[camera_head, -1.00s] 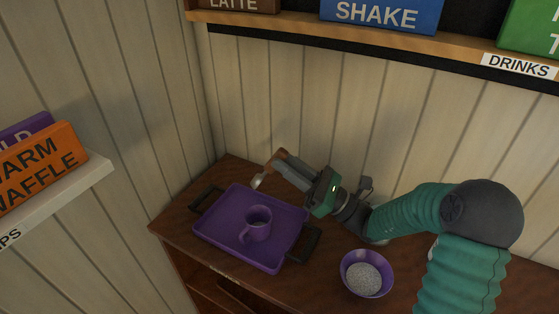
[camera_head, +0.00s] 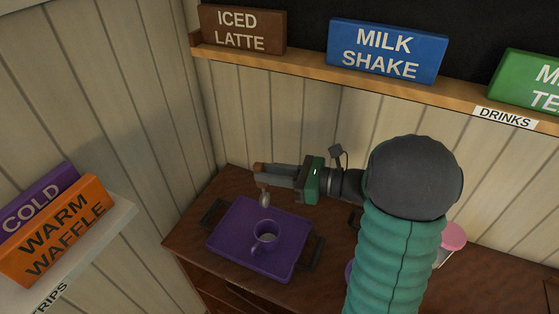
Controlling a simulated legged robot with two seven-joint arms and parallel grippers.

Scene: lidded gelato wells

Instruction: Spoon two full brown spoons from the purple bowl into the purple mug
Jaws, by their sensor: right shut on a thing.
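My right gripper (camera_head: 271,178) is shut on a spoon with a brown handle (camera_head: 262,184), above the tray's far edge. The spoon's grey head (camera_head: 265,200) hangs down, a little beyond the mug and apart from it; whether it carries anything is too small to tell. The purple bowl (camera_head: 349,271) is almost wholly hidden behind my right arm, with only a sliver showing. My left gripper is not in view.
The tray has dark handles at both ends and lies on a brown wooden counter (camera_head: 187,242). A pink-topped container (camera_head: 453,236) shows right of my arm. A shelf with signs (camera_head: 386,51) runs along the back wall. An orange and a purple sign stand at left.

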